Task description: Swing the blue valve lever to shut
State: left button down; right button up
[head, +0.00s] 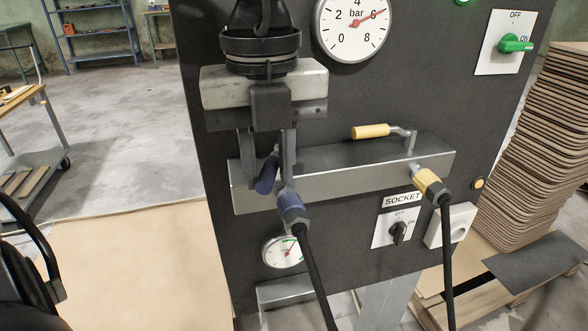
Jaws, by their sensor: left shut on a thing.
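The blue valve lever (267,174) is at the left end of the grey metal manifold block (340,172) on the dark panel. Only its blue grip shows, slightly tilted; its pivot is hidden behind my gripper. My left gripper (268,182) comes down from the top, its two fingers on either side of the grip and shut on it. Below it, a blue hose fitting (292,207) with a black hose leaves the block. My right gripper is not in view.
A yellow lever (371,131) points left on the same block, above a yellow hose fitting (431,186). Gauges (352,27), a green switch (515,44) and a socket switch (398,231) are on the panel (330,100). Stacked curved boards (550,140) stand at right.

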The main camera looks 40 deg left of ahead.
aim_at(266, 164)
pick_arm(q)
jog(key=shift+a, duration=0.2)
jog(key=c, duration=1.4)
grip_release()
jog(key=shift+o, duration=0.2)
jog(key=shift+r+p, duration=2.35)
jog(key=shift+r, duration=1.3)
jog(key=shift+f, duration=0.1)
